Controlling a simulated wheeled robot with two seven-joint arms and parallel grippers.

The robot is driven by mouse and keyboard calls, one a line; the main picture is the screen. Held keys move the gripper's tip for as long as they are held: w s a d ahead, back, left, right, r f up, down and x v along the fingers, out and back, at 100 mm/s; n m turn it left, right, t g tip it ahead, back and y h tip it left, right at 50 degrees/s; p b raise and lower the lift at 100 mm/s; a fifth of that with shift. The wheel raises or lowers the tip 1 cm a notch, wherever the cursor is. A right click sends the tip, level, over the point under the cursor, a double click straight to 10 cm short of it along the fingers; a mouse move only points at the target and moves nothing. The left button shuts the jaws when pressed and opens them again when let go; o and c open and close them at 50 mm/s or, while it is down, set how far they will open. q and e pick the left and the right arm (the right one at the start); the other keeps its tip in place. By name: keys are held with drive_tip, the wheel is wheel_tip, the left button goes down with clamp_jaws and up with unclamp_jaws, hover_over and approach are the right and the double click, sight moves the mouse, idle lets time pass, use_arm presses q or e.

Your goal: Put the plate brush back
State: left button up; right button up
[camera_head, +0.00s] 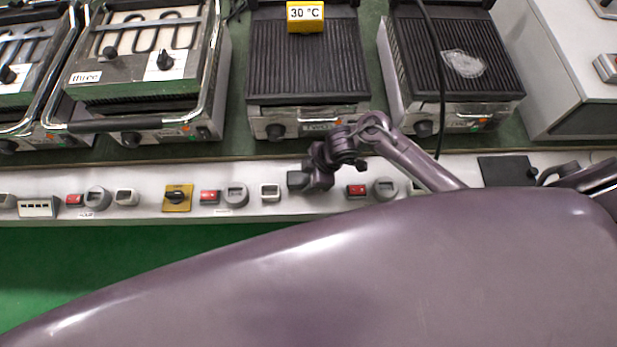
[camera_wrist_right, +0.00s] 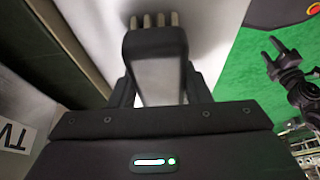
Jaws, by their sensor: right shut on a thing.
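My right gripper (camera_head: 305,174) is over the white front ledge in the head view, just in front of the middle grill. In the right wrist view its jaws (camera_wrist_right: 150,85) are shut on a dark block with a grey middle and several short tan tips, which looks like the plate brush (camera_wrist_right: 155,48). The tips point away from the gripper, over a pale surface. The brush cannot be made out clearly in the head view.
Several grills stand in a row behind the ledge (camera_head: 330,206), including the middle grill (camera_head: 300,65) with a yellow 30 °C sign (camera_head: 305,16). Red switches and a yellow knob plate (camera_head: 177,197) line the ledge. A dark square pad (camera_head: 507,170) lies right. Green floor (camera_head: 90,265) is in front.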

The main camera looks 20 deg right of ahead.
drive_tip(key=shift+f, duration=0.15)
drive_tip(key=shift+f, duration=0.1)
drive_tip(key=o, duration=1)
drive_tip(key=shift+c, duration=0.2)
drive_tip(key=shift+r, duration=0.25)
drive_tip(key=p+v, duration=0.3)
drive_tip(key=v, duration=0.9)
drive_tip(key=shift+a, duration=0.1)
